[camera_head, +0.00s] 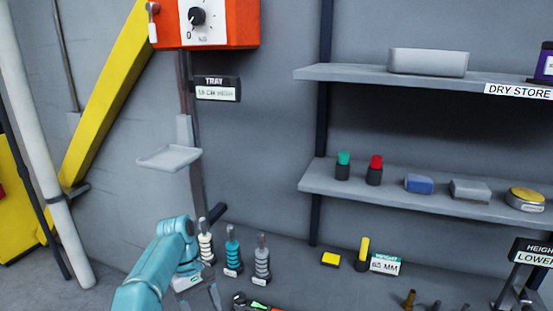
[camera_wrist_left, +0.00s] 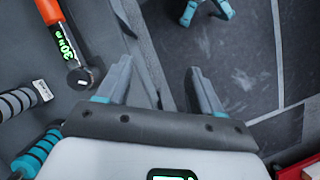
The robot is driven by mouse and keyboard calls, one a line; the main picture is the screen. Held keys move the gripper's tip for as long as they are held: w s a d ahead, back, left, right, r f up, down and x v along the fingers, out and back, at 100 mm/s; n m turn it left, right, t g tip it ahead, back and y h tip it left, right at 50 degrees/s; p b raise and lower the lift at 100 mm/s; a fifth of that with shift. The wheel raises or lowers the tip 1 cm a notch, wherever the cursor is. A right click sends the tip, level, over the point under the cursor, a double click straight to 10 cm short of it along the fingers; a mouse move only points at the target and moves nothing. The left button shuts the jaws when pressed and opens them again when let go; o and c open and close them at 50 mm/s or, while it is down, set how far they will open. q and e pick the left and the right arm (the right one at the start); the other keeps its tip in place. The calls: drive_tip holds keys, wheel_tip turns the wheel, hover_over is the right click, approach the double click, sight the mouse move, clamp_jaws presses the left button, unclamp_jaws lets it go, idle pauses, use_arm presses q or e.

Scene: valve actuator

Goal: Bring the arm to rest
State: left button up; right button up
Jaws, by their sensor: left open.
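My teal left arm (camera_head: 150,283) comes in from the bottom left of the head view. My left gripper (camera_head: 208,297) points down at the lower edge there, beside a row of handled tools. In the left wrist view my left gripper (camera_wrist_left: 158,76) has its two grey fingers spread apart, with nothing between them. Below the fingers are a bench edge and the dark floor. My right gripper is in neither view.
White-ringed (camera_head: 206,243), teal (camera_head: 232,252) and grey (camera_head: 262,260) handles stand close right of the arm. An orange-handled tool (camera_wrist_left: 62,40) lies left of the fingers. A small tray (camera_head: 169,157) juts from a post. Shelves (camera_head: 400,190) hold several small items.

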use_arm(q)
drive_tip(key=s+d+f+m+t+h, duration=0.1)
drive_tip(key=s+d+f+m, duration=0.15)
drive_tip(key=f, duration=0.75)
drive_tip(key=s+d+f+m+t, duration=0.1)
drive_tip(key=s+f, duration=0.3)
drive_tip(key=f, duration=0.5)
drive_tip(key=s+d+f+m+t, duration=0.1)
drive_tip(key=s+f, duration=0.1)
drive_tip(key=s, duration=1)
drive_tip(key=s+d+f+m+t, duration=0.1)
drive_tip(key=s+d+f, duration=0.1)
drive_tip(key=s, duration=0.9)
drive_tip(key=shift+m, duration=0.25)
drive_tip(key=f+b, duration=0.2)
drive_tip(key=b, duration=0.1)
drive_tip(key=s+f+b, duration=0.1)
drive_tip(key=f, duration=0.1)
drive_tip(key=shift+a+f+b, duration=0.1)
drive_tip(key=shift+a+b, duration=0.15)
drive_tip(key=shift+b, duration=0.05)
drive_tip(key=shift+w, duration=0.2)
drive_tip(key=shift+s, duration=0.15)
